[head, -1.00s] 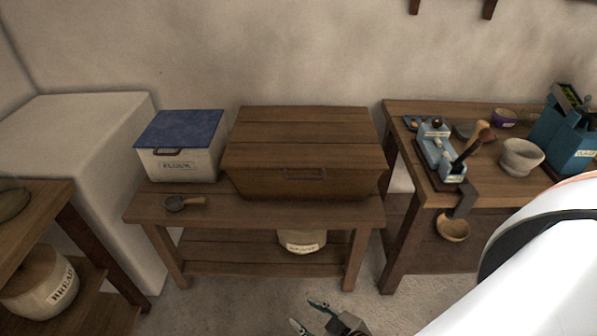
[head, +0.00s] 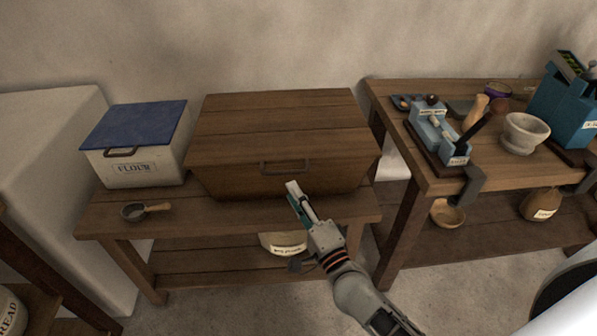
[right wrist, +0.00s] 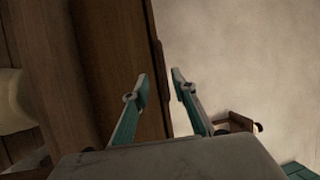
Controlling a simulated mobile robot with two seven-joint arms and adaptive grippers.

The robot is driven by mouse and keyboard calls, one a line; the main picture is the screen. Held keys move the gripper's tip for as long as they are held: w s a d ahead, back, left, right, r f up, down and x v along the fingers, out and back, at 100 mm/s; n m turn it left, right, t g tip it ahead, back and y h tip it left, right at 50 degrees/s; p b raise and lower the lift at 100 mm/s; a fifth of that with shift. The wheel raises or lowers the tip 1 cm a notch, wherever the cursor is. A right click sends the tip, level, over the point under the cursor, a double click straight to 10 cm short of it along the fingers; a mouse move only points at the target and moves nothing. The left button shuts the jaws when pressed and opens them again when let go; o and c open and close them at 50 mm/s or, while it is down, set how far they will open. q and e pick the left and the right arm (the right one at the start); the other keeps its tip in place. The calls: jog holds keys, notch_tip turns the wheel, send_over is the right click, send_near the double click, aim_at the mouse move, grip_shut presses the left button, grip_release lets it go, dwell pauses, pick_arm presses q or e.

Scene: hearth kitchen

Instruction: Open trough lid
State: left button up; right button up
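The wooden trough (head: 235,180) stands on a low wooden table, with its plank lid (head: 280,115) lying shut on top. A dark handle (head: 285,168) is on the front of the lid. My right gripper (head: 298,193) is in front of the trough, just below the handle in the picture. The fingers of the right gripper (right wrist: 160,82) are apart with nothing between them in the right wrist view. The trough's wood (right wrist: 110,70) fills the left of that view; I cannot tell whether the fingers touch it. My left gripper is not in view.
A flour box (head: 135,165) with a blue lid stands left of the trough, and a small scoop (head: 135,212) lies before it. The right table (head: 425,182) holds several tools and a mortar (head: 524,133). A pot (head: 280,243) sits on the lower shelf.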

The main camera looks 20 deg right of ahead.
aim_at(282, 171)
jog(key=shift+w+a+r, duration=0.15)
jog(key=shift+w+r, duration=0.1)
jog(key=shift+w, duration=1)
jog(key=shift+w+a+r, duration=0.1)
jog(key=shift+w+r, duration=0.2)
jog(key=shift+w, duration=1)
jog(key=shift+w+a+r, duration=0.15)
jog(key=shift+w+r, duration=0.1)
jog(key=shift+w, duration=1)
grip_shut()
